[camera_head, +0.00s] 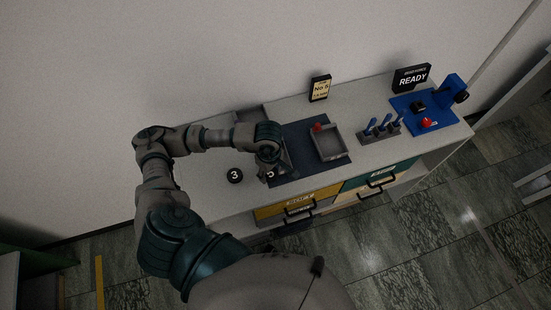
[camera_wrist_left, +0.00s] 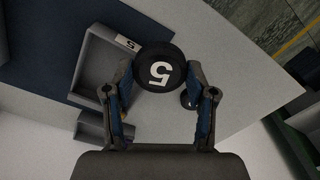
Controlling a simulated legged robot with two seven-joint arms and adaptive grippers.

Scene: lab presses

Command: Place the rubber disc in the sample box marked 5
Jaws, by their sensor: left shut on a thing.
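The rubber disc (camera_wrist_left: 158,70) is black and round with a white 5 on its face. My left gripper (camera_wrist_left: 160,92) is shut on it, with a blue-padded finger at each side. In the head view my left gripper (camera_head: 268,172) is over the bench, with the disc partly hidden at its tips; its height is hard to tell. The sample box marked 5 (camera_wrist_left: 86,68) is an open grey box with a small 5 label, close beside the disc in the wrist view. Its visible inside looks empty. My right gripper is not in view.
A black disc marked 3 (camera_head: 235,176) lies on the bench left of my gripper. Behind stands a No 5 sign (camera_head: 320,87). A rack with blue handles (camera_head: 380,134) is at the right.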

